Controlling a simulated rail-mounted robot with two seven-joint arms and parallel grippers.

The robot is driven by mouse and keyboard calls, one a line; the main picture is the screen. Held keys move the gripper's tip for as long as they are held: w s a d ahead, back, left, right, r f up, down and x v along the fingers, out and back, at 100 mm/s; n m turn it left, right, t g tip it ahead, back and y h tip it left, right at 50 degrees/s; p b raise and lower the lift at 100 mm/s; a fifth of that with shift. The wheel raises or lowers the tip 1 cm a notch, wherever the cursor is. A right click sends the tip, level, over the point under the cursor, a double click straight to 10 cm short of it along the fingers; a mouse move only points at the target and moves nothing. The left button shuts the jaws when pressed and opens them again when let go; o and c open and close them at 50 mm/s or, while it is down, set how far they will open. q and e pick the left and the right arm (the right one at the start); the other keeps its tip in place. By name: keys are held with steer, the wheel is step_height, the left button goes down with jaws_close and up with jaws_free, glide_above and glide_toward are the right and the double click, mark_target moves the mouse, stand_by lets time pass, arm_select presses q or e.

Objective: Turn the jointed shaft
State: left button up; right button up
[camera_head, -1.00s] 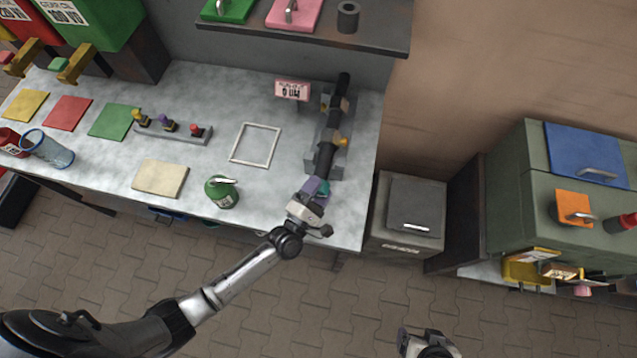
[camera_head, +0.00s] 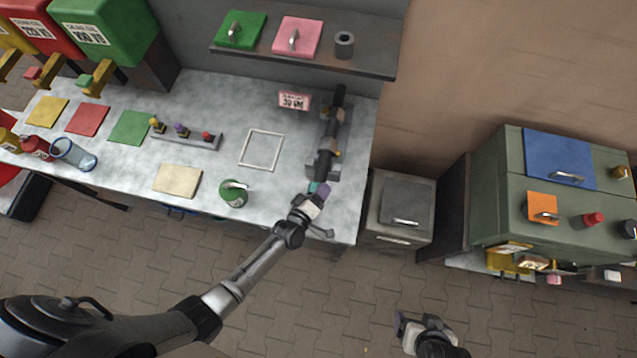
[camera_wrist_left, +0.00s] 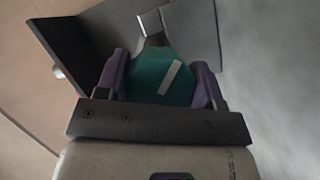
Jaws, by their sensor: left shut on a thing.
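The jointed shaft (camera_head: 328,138) is a dark rod lying in a grey cradle with yellowish clamps at the right end of the workbench. Its near end has a teal knob (camera_wrist_left: 165,75) with a pale stripe, which fills the middle of the left wrist view. My left gripper (camera_head: 317,189) has purple fingers and is shut on this teal end, one finger on each side of it. The stripe leans to the right in the wrist view. My right gripper (camera_head: 407,330) is at the bottom of the head view, well away from the bench; its fingers are too unclear to judge.
A pink-framed sign (camera_head: 294,100) stands left of the shaft. A green can (camera_head: 233,194) and a white square frame (camera_head: 261,149) are further left on the bench. A grey bin (camera_head: 399,204) stands right of the bench. A green cabinet (camera_head: 490,215) is far right.

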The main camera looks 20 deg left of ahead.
arm_select(q)
steer(key=m+g+y+p, duration=0.1)
steer(key=m+p, duration=0.2)
steer(key=shift+r, duration=0.1)
steer(key=shift+m+y+p, duration=0.3)
steer(key=shift+m+p, duration=0.2)
steer(key=shift+p, duration=0.1)
steer(key=shift+a+m+y, duration=0.1)
steer(key=shift+m+y, duration=0.2)
steer(key=o, duration=0.9)
steer(key=shift+f, duration=0.2)
